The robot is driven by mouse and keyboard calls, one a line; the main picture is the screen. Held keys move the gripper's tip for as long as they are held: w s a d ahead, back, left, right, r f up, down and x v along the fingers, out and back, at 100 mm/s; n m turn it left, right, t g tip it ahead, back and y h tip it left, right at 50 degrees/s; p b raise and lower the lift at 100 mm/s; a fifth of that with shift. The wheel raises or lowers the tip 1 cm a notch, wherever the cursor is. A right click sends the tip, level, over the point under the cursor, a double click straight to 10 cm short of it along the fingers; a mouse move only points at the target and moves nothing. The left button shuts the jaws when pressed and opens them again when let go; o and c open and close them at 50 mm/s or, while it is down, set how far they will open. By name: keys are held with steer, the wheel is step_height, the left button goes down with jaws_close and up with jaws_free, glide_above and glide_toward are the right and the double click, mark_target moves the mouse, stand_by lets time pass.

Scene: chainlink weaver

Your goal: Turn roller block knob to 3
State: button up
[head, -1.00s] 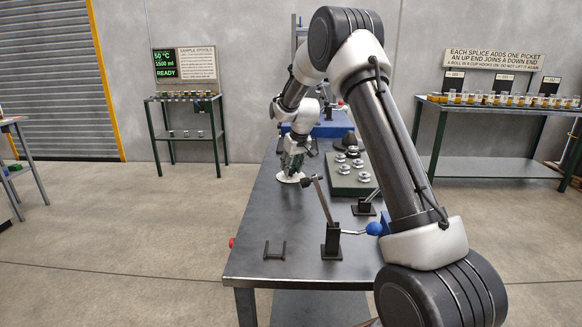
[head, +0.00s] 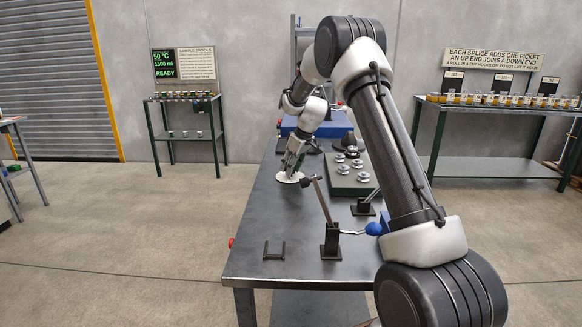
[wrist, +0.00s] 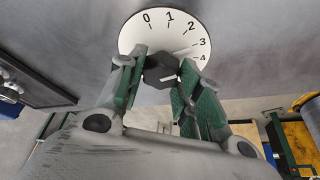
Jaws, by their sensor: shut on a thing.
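The round white dial (wrist: 140,38) lies flat on the table, with black numbers 0 to 4 around its edge. It also shows in the head view (head: 290,178). The dark, many-sided roller block knob (wrist: 160,70) stands at the dial's middle. A short pale line on the knob slants to the right, towards the side of 3 and 4; I cannot tell exactly which number it lines up with. My gripper (wrist: 158,72) is shut on the knob, one green-padded finger on each side. In the head view my gripper (head: 291,167) leans over the dial and hides the knob.
A green block with several metal spools (head: 352,182) stands right of the dial. A black post with a tilted lever (head: 331,235) and a small black bracket (head: 274,250) are nearer the table's front.

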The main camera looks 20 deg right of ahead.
steer(key=o, duration=1)
steer(key=shift+r, duration=0.1)
steer(key=v, duration=1.2)
